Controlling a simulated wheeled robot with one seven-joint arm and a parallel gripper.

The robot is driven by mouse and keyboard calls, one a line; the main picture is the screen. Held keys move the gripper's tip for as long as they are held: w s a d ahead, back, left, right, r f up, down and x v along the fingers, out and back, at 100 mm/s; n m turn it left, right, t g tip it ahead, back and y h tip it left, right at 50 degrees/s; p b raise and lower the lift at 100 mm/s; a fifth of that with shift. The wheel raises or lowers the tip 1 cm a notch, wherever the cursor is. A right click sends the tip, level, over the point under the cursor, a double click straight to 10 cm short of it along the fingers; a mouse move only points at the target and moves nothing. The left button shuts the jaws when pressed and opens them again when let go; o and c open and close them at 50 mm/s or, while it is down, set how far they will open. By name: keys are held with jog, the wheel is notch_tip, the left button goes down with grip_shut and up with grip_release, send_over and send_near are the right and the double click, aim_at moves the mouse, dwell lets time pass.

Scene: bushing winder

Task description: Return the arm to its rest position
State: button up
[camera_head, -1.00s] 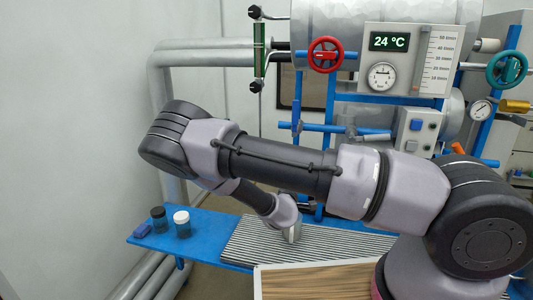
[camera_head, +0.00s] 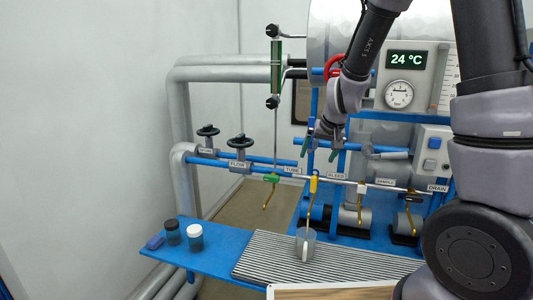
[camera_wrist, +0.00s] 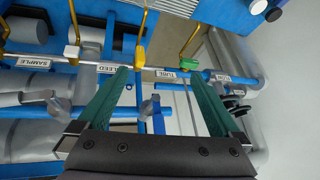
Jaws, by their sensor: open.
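My arm is raised on the right side of the head view, its forearm hanging down from the top edge. My gripper (camera_head: 321,149) points down in front of the blue pipes, below the red wheel (camera_head: 333,66). Its two green fingers are apart with nothing between them; the wrist view also shows the gripper (camera_wrist: 159,78) open and empty. A clear cup (camera_head: 306,246) with something white in it stands upright on the grey ribbed mat (camera_head: 270,258), below and apart from my gripper.
Free room lies left of the pipes.

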jog(key=s+d+r+m+y, duration=0.1)
jog(key=s+d+r, duration=0.1)
jog(key=s+r, duration=0.5)
jog(key=s+d+r+m+y, duration=0.1)
jog(key=s+d+r, duration=0.25)
jog(key=r, duration=0.45)
jog(key=s+d+r, duration=0.1)
jog(key=s+r, duration=0.1)
jog(key=s, duration=0.4)
jog(key=s+d+r+m+t+h, duration=0.1)
jog(key=s+d+r, duration=0.1)
jog(key=s, duration=0.4)
jog(key=shift+r, duration=0.55)
